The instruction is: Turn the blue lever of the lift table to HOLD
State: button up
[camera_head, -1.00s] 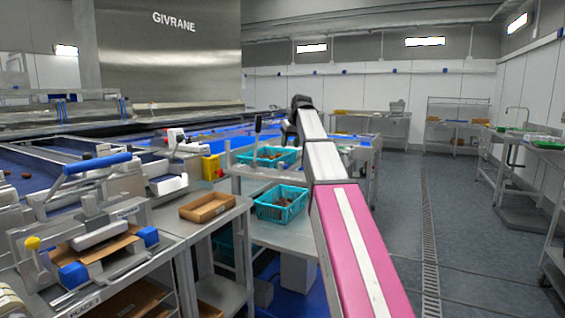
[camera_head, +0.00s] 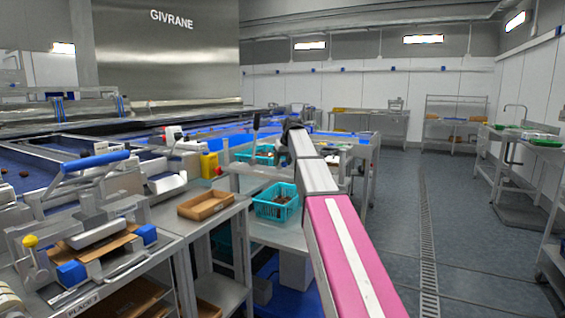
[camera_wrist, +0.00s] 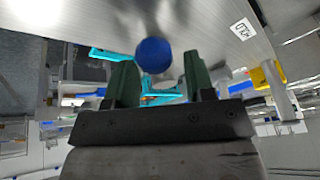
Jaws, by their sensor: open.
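The lever's round blue knob (camera_wrist: 153,55) shows in the wrist view, with a blurred dark shape above it. My gripper (camera_wrist: 159,66) is open, its two green fingers apart. The knob appears between the fingertips in the picture; I cannot tell how far it is in depth, and no contact is clear. A white label (camera_wrist: 242,28) with dark letters lies on the grey metal surface to the upper right; its lettering is hard to read. In the head view my arm hides my fingers and the knob.
In the head view, a turquoise basket (camera_head: 276,203) stands left of my arm, with another basket (camera_head: 243,157) behind it. A cardboard tray (camera_head: 205,204) sits on the bench at left. A blue-handled device (camera_head: 97,163) stands nearer. The floor on the right (camera_head: 480,240) is clear.

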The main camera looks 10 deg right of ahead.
jog(key=shift+c, duration=0.3)
jog(key=c, duration=0.8)
